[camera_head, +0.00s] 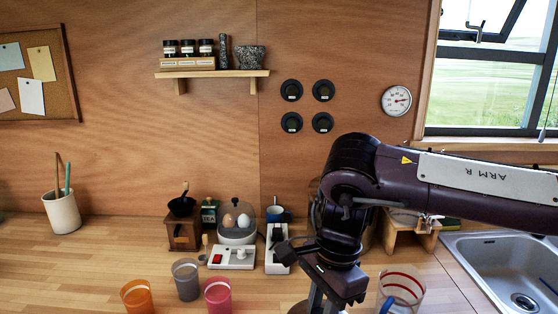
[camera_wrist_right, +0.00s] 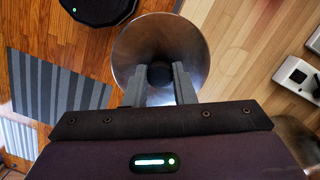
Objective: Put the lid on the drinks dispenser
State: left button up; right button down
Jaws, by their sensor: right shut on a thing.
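In the right wrist view my right gripper (camera_wrist_right: 159,88) is shut on the dark knob of a round, shiny metal lid (camera_wrist_right: 135,50). The lid hangs out past the counter edge, with floor seen below part of it. I cannot make out the drinks dispenser for certain; a glassy shape (camera_head: 315,212) is mostly hidden behind my right arm. My left gripper is not in view.
A clear glass vessel with red bands (camera_head: 402,285) stands right of my gripper, by the sink (camera_head: 510,265). Orange (camera_head: 137,297), grey (camera_head: 186,280) and pink (camera_head: 218,296) cups stand left. An egg cooker (camera_head: 237,222) and a coffee grinder (camera_head: 184,232) are behind.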

jog(key=s+d+f+n, duration=0.2)
jog(key=s+d+f, duration=0.1)
jog(key=d+f, duration=0.6)
jog(key=d, duration=0.2)
jog(key=shift+s+d+f, duration=0.2)
jog(key=shift+s+d, duration=0.05)
jog(key=shift+d, duration=0.1)
jog(key=shift+d, duration=0.1)
